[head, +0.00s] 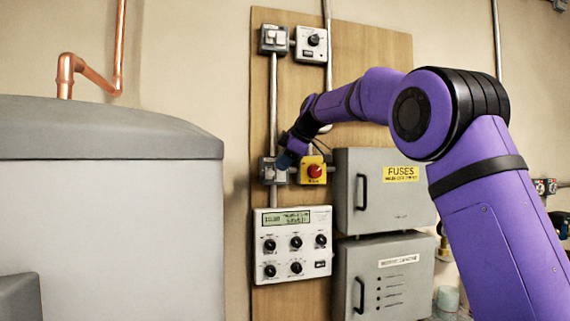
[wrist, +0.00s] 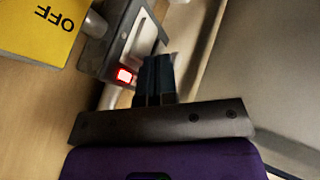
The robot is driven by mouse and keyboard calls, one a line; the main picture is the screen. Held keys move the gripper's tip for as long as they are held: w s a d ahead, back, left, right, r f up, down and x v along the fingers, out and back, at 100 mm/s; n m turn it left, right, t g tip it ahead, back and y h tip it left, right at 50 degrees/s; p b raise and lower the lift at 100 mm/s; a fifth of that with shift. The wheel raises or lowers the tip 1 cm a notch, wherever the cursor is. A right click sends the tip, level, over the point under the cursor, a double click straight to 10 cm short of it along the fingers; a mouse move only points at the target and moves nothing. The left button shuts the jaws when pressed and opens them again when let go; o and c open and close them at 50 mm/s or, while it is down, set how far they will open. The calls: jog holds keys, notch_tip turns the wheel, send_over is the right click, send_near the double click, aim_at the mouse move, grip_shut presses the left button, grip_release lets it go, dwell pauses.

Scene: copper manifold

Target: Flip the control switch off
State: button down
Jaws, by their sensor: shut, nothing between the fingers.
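A grey switch box (head: 268,174) with a pale switch face is mounted low on the wooden board, left of a yellow box (head: 313,177) with a red button. In the wrist view the grey switch box (wrist: 103,50) has a white switch face and a lit red indicator (wrist: 125,75). The yellow box (wrist: 38,28) there reads "OFF", upside down. My gripper (head: 287,159) is at the grey box's upper right in the head view. In the wrist view my gripper's dark fingers (wrist: 158,62) are together and empty, overlapping the box's edge. I cannot tell whether they touch it.
A control panel (head: 292,245) with a display and several knobs sits below. A fuse cabinet (head: 385,190) and another grey cabinet (head: 383,278) stand to the right. Another grey switch box (head: 273,39) is higher up. A large grey tank (head: 110,220) fills the left.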

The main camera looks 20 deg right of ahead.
dwell(0.3)
jog(key=shift+w+r, duration=0.15)
jog(key=shift+w, duration=0.3)
jog(key=shift+r, duration=0.1)
jog(key=shift+r, duration=0.7)
jog(key=shift+s, duration=0.15)
